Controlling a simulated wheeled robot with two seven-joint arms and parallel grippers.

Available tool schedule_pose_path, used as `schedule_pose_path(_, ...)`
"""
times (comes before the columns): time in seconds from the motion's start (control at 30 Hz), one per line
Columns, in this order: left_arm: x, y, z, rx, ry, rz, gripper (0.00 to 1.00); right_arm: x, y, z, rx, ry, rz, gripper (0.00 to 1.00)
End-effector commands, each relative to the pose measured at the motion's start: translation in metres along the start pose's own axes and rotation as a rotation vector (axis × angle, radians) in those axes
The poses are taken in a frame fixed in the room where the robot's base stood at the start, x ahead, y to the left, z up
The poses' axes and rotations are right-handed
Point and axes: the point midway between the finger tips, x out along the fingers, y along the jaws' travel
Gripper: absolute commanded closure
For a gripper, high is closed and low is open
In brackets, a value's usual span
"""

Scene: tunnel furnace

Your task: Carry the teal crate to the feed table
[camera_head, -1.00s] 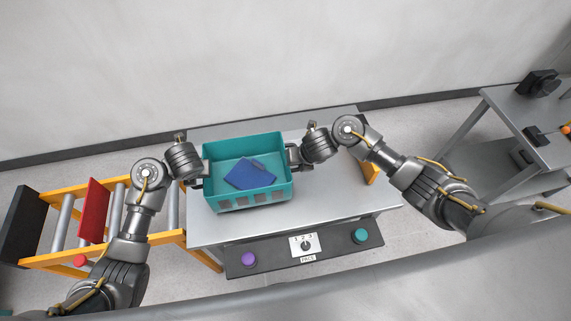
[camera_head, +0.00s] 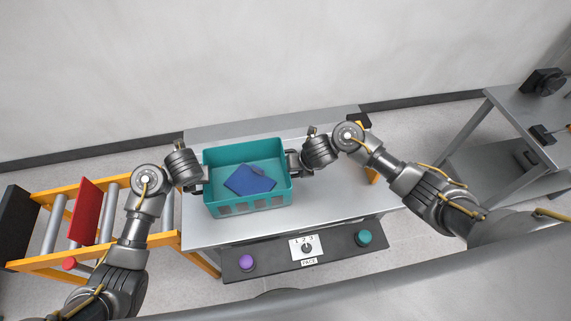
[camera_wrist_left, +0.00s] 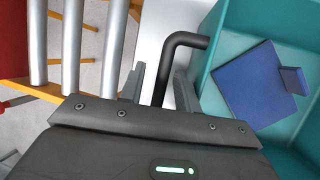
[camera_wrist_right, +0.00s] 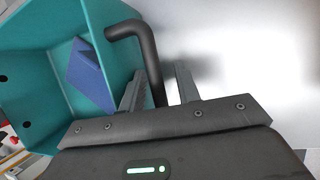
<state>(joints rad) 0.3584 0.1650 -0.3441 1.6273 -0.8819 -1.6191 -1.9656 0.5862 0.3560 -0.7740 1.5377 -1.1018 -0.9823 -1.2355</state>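The teal crate (camera_head: 248,203) is level over the grey table (camera_head: 335,205) with the button panel and appears to rest on it. A blue flat piece (camera_head: 250,180) lies in it. My left gripper (camera_head: 197,186) is at the crate's left handle; in the left wrist view its fingers (camera_wrist_left: 160,88) stand either side of the black handle (camera_wrist_left: 188,40), with small gaps. My right gripper (camera_head: 292,162) is at the right handle; its fingers (camera_wrist_right: 162,88) straddle the black handle (camera_wrist_right: 127,30), with a gap on one side. The crate's underside is hidden.
The table's front panel has a purple button (camera_head: 247,263), a dial marked PACE (camera_head: 307,247) and a teal button (camera_head: 364,238). An orange roller conveyor (camera_head: 60,255) with a red plate (camera_head: 85,211) stands left. A grey bench (camera_head: 505,110) stands right. The tabletop right of the crate is bare.

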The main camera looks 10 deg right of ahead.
Motion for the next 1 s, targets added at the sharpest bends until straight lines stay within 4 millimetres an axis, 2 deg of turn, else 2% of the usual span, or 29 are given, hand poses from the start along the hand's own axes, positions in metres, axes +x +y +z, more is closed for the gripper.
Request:
schedule_pose_path(0.17,-0.004,-0.002,0.0,0.0,-0.001,-0.004,0.66,0.0,0.002,0.0,0.0,-0.001,0.004,0.66)
schedule_pose_path(0.27,-0.013,-0.004,0.001,0.0,-0.003,-0.009,0.66,0.0,0.002,0.0,0.0,-0.001,0.005,0.66)
schedule_pose_path(0.5,-0.05,-0.004,0.001,-0.003,-0.005,-0.009,0.66,0.0,0.003,0.0,0.0,0.0,0.005,0.66)
schedule_pose_path(0.7,-0.072,-0.002,0.0,-0.001,-0.003,-0.003,0.66,0.0,0.002,0.0,0.0,0.0,0.005,0.66)
schedule_pose_path(1.0,-0.081,0.0,-0.001,0.0,0.0,0.0,0.66,-0.001,0.002,0.0,0.0,-0.001,0.004,0.66)
